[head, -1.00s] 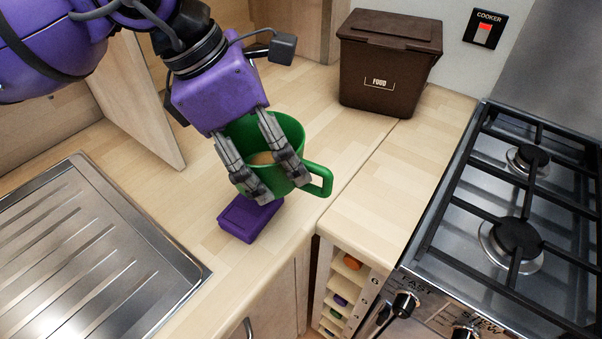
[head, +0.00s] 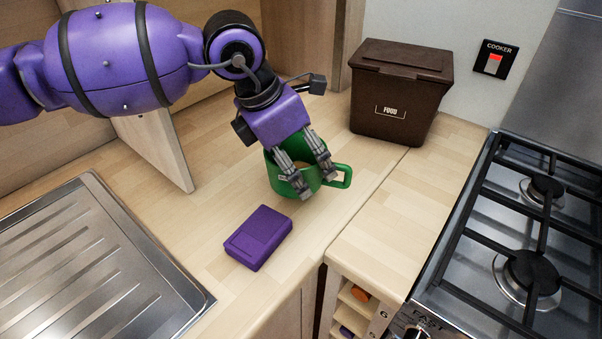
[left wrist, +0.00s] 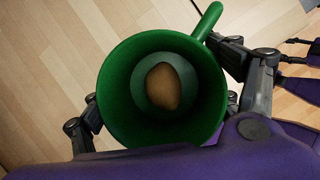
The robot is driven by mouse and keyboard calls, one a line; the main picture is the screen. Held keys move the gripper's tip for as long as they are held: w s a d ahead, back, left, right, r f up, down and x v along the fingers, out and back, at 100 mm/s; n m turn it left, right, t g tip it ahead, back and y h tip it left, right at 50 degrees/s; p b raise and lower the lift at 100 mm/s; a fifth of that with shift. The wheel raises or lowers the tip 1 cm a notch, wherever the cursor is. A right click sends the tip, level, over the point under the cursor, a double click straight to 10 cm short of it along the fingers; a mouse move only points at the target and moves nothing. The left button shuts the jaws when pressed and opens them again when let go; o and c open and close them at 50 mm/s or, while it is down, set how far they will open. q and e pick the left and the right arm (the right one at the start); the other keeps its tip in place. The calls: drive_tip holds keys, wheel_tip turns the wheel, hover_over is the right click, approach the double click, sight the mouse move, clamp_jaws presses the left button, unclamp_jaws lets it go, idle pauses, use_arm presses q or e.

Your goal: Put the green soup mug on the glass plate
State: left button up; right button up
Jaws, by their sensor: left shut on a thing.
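The green soup mug (head: 279,184) is upright over the wooden counter near the corner, with its handle to the right. My left gripper (head: 316,194) is shut on it, with fingers around its outside. I cannot tell whether the mug's base touches the counter. In the left wrist view the mug (left wrist: 115,85) is seen from above, between the finger linkages, with a brown rounded thing (left wrist: 163,87) inside. I cannot make out the glass plate in either view; the mug and gripper hide part of the counter. My right gripper is not in view.
A purple box (head: 258,237) lies on the counter in front of the mug. A brown food bin (head: 400,95) stands behind to the right. The gas cooker (head: 530,270) is at the right and a steel drainer (head: 90,265) at the left. The counter right of the purple box is clear.

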use_arm(q)
drive_tip(key=shift+w+f, duration=0.6)
drive_tip(key=shift+f, duration=0.05)
drive_tip(key=f, duration=0.3)
drive_tip(key=shift+w, duration=0.4)
drive_tip(key=shift+f, duration=0.55)
drive_tip(key=shift+f, duration=0.2)
drive_tip(key=o, duration=1.2)
drive_tip(key=shift+r, duration=0.1)
